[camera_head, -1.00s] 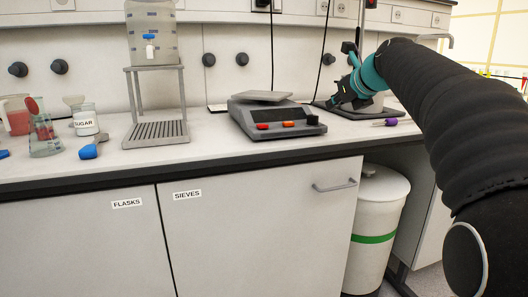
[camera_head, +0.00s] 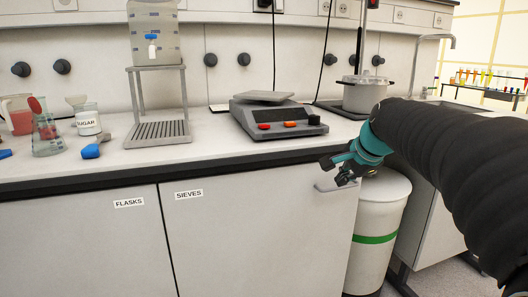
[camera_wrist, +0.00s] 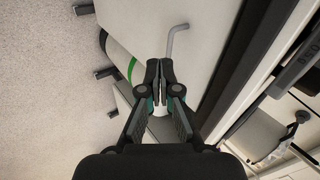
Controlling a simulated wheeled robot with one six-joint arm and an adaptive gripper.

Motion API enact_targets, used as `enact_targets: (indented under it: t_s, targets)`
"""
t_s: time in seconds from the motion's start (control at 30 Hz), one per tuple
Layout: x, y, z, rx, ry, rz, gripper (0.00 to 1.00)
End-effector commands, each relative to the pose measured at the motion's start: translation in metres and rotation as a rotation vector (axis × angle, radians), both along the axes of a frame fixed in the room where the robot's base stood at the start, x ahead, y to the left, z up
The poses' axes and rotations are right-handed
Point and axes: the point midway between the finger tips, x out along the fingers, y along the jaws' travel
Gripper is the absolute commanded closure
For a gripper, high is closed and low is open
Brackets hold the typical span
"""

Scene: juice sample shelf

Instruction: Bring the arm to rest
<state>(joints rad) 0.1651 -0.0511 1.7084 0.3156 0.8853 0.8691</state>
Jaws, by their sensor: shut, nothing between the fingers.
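My gripper (camera_head: 340,170) hangs in front of the counter's front edge in the head view, near the cabinet door handle and the upper side of the white bin. In the wrist view my gripper (camera_wrist: 159,70) has its fingers together with nothing between them. The wrist view looks downward, with the door handle (camera_wrist: 177,38) just beyond the fingertips. My arm reaches in from the right of the head view. I cannot tell whether the gripper touches the door.
The counter (camera_head: 215,155) holds a scale (camera_head: 275,118), a metal stand (camera_head: 158,105) with a dispenser, flasks, a sugar jar (camera_head: 88,120) and a pot (camera_head: 363,93) on a plate. A white bin (camera_head: 375,215) with a green band stands below. Floor is free at lower right.

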Motion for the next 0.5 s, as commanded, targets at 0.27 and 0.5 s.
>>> enact_targets:
  t_s: [0.27, 0.5]
  targets:
    - [-0.123, 0.013, -0.074, -0.441, 0.082, 0.553, 1.0]
    - [-0.231, 0.021, -0.133, -0.671, 0.135, 0.899, 1.0]
